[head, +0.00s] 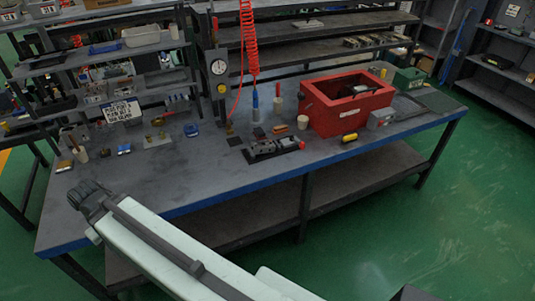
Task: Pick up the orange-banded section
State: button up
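I cannot make out for sure which piece is the orange-banded section. A grey metal valve block (263,148) lies on a black base near the middle of the bench, with a small red part (301,144) at its right end. A small orange-brown piece (281,129) lies just behind it. My gripper (82,192) is over the left front part of the bench, far to the left of the valve block. It is dark and small in this view, so its fingers cannot be told apart. No held object is visible.
A red open box (345,103) stands right of the block, with a yellow cylinder (350,138) and grey box (381,119) near it. A red coiled hose (248,40) hangs behind. Small parts line the bench's back left. The bench (215,172) is clear at front left.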

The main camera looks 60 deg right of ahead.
aim_at(262, 146)
jog(key=z, duration=0.15)
jog(key=i, duration=0.9)
jog(key=u, duration=0.05)
